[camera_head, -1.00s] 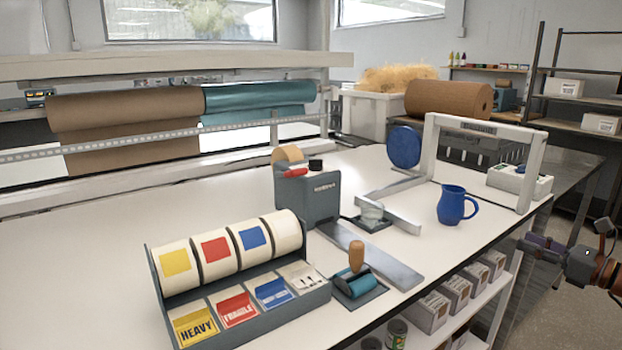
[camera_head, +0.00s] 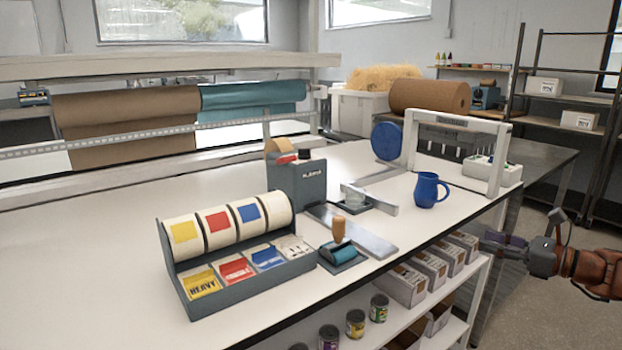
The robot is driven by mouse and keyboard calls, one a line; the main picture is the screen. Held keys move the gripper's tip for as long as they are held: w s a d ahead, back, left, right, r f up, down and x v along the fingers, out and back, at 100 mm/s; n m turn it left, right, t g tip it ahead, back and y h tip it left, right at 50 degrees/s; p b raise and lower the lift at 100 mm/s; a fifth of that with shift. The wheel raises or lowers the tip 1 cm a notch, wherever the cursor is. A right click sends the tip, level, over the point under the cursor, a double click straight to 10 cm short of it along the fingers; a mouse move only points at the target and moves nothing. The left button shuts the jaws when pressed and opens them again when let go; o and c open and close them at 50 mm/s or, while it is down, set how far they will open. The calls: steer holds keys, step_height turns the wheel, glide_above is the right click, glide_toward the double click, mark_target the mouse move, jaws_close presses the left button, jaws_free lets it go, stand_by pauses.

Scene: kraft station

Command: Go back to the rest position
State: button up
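My gripper (camera_head: 492,241) is at the right of the head view, beyond the bench's right edge and beside the shelf under it. It points left toward the bench. Its fingers are small and dark, and I cannot make out whether they are open or shut. No held object can be made out. The orange and dark wrist of my arm shows behind it at the right edge of the picture.
The white bench (camera_head: 110,255) carries a label dispenser (camera_head: 245,282), a tape machine (camera_head: 298,185), a roller (camera_head: 341,254), a blue jug (camera_head: 427,190) and a white frame (camera_head: 408,142). Boxes (camera_head: 428,268) and cans (camera_head: 355,323) fill the shelf below. Floor is clear at right.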

steer(key=s+a+f+n+g+y, duration=0.15)
steer(key=a+n+g, duration=0.25)
steer(key=a, duration=0.7)
steer(key=s+a+f+n+g, duration=0.1)
steer(key=s+a+n+g, duration=0.3)
steer(key=a, duration=0.7)
steer(key=s+a+f+n+g+h, duration=0.4)
steer(key=s+a+n, duration=0.3)
steer(key=s+a, duration=0.35)
steer(key=s+d+f+n+g+h, duration=0.1)
steer(key=s+d+f+n+h, duration=0.2)
steer(key=s, duration=0.4)
steer(key=s+f+n+g+h, duration=0.2)
steer(key=s+f+n+h, duration=0.1)
steer(key=s+n, duration=0.3)
steer(key=s+d+f+n+g+h, duration=0.1)
steer(key=s+d+f+n+h, duration=0.15)
steer(key=s, duration=0.55)
step_height(320, 180, up, 14)
steer(key=t+p, duration=0.1)
steer(key=p, duration=1.2)
steer(key=shift+w+a+r+p, duration=0.2)
steer(key=shift+w+a+p, duration=0.05)
steer(key=shift+w+p, duration=0.1)
